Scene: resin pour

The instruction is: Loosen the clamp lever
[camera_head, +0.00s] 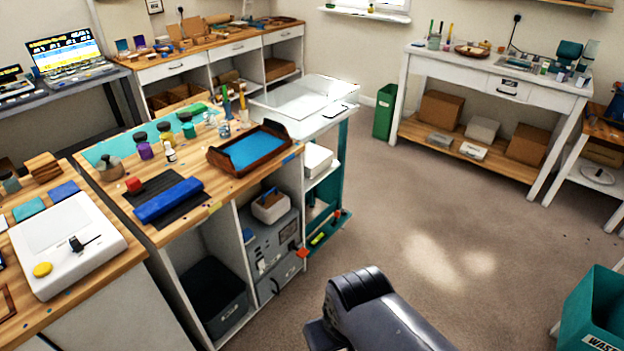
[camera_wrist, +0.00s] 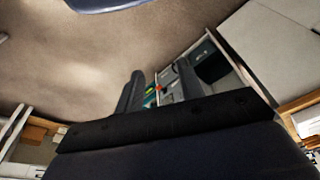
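I cannot tell for certain which part is the clamp lever. A small orange-red piece (camera_head: 302,252) sticks out at the right front edge of the grey machine (camera_head: 270,247) in the bench's lower bay. A black lever (camera_head: 76,244) also lies on the white device (camera_head: 66,243) on the left counter. My gripper (camera_wrist: 159,88) shows in the wrist view with two dark fingers apart and nothing held. A small orange spot and the bench's open bay appear beyond the fingers, well away from them. In the head view only my dark arm shows, at the bottom.
The wooden bench (camera_head: 222,198) carries a brown tray (camera_head: 215,155) with a blue inside, a blue roll (camera_head: 168,200) and several bottles. A teal-framed cart (camera_head: 338,213) stands at its right end. A teal waste bin (camera_head: 590,315) is at lower right. The carpet between is clear.

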